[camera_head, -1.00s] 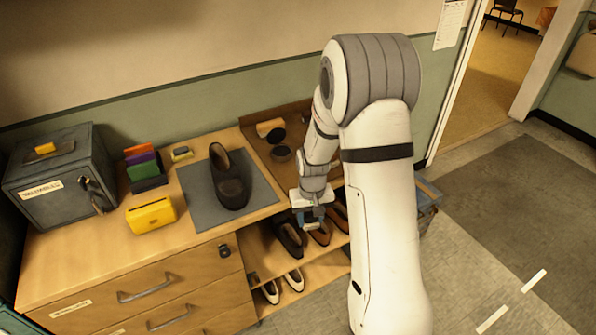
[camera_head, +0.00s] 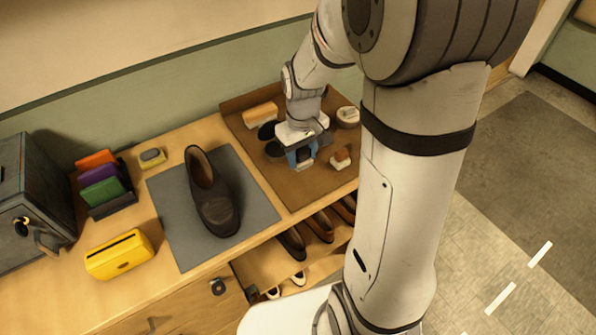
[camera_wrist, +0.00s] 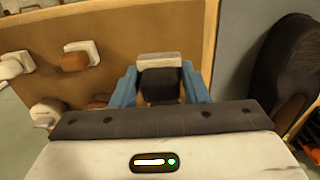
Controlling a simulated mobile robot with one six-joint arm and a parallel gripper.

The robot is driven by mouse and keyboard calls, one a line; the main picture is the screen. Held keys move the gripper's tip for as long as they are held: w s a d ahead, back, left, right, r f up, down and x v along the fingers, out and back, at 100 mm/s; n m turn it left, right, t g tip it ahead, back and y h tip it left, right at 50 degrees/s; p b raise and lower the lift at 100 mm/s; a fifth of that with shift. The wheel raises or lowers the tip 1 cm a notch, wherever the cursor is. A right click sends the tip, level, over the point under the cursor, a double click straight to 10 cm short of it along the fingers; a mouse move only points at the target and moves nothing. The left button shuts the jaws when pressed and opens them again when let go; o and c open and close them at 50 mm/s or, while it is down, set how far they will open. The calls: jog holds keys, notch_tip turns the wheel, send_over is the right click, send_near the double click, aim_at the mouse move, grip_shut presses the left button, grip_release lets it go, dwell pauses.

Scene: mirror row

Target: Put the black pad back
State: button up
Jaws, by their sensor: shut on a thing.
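My gripper (camera_head: 302,160) is over the brown board at the right end of the bench, pointing down. In the wrist view its two blue fingers (camera_wrist: 165,88) are shut on a small block, black with a pale grey end, which I take to be the black pad (camera_wrist: 160,80). In the head view the pad is mostly hidden by the fingers. I cannot tell whether it touches the board. The brown board (camera_head: 290,190) has a bare patch in front of the gripper. Two dark round things (camera_head: 272,147) lie just left of the gripper.
An orange-and-white brush (camera_head: 260,115), a smaller brush (camera_head: 340,158) and a pale round item (camera_head: 347,117) lie around the gripper. A dark shoe (camera_head: 212,195) stands on the grey mat (camera_head: 180,225) to the left. A yellow box (camera_head: 120,255) is farther left.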

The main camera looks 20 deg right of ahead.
aim_at(302, 165)
notch_tip(302, 165, down, 4)
jog(key=shift+w+r, duration=0.1)
jog(key=shift+f+p, duration=0.3)
jog(key=shift+f, duration=1.65)
jog(key=shift+f, duration=0.15)
jog(key=o, duration=0.9)
jog(key=shift+o, duration=0.2)
